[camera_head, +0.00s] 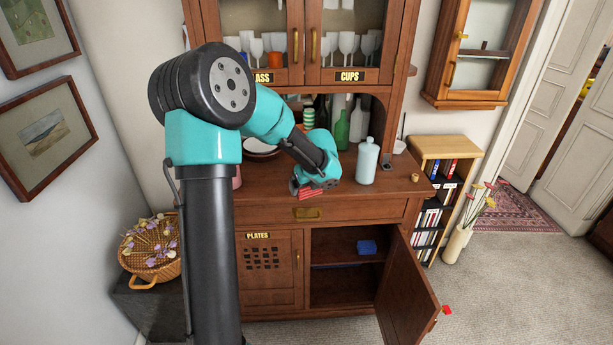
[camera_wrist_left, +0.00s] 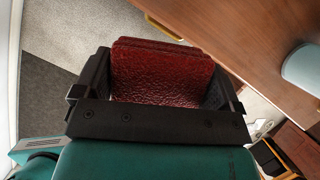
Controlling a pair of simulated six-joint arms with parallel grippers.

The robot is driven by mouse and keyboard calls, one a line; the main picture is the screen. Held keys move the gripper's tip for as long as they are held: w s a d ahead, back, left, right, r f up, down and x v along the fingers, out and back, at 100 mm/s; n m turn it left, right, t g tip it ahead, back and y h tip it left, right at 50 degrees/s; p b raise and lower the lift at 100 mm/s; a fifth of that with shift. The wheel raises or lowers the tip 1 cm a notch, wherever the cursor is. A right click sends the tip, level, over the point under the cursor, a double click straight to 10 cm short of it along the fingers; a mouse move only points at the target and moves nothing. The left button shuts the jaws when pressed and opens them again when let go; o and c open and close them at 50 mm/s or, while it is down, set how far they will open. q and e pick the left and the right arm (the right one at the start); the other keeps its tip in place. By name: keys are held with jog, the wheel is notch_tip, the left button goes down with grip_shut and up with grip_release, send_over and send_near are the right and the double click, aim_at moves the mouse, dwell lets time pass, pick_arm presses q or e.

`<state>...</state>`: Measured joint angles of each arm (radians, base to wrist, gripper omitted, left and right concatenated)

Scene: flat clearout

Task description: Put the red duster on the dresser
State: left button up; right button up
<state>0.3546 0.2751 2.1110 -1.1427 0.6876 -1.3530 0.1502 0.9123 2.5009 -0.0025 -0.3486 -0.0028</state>
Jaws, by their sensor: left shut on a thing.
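The red duster (camera_wrist_left: 162,72) is a dark red, rough-surfaced block between the two black fingers of my left gripper (camera_wrist_left: 158,88), which is shut on it. In the head view a small red part of the duster (camera_head: 307,187) shows under my left gripper (camera_head: 313,183), at the front edge of the dresser top. I cannot tell whether it touches the wood. The brown dresser (camera_head: 395,190) has a top with a free patch at the right front; its edge also shows in the wrist view (camera_wrist_left: 235,45). My right gripper is not in view.
A pale blue bottle (camera_head: 367,162) stands on the dresser top right of my gripper, with a green bottle (camera_head: 342,132) behind. The lower right door (camera_head: 407,290) hangs open; a blue thing (camera_head: 367,247) lies inside. A flower basket (camera_head: 150,250) is left.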

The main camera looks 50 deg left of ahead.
pick_arm(q)
jog(key=w+a, duration=0.6)
jog(key=w+a+f, duration=0.1)
jog(key=w+a, duration=0.1)
jog(key=a, duration=0.1)
jog(key=shift+w+a+f, duration=0.1)
jog(key=shift+w+a, duration=0.25)
jog(key=shift+w, duration=0.05)
jog(key=shift+f, duration=1.75)
jog(key=shift+f, duration=0.15)
jog(key=o, duration=0.6)
jog(key=shift+o, duration=0.2)
jog(key=v, duration=1.2)
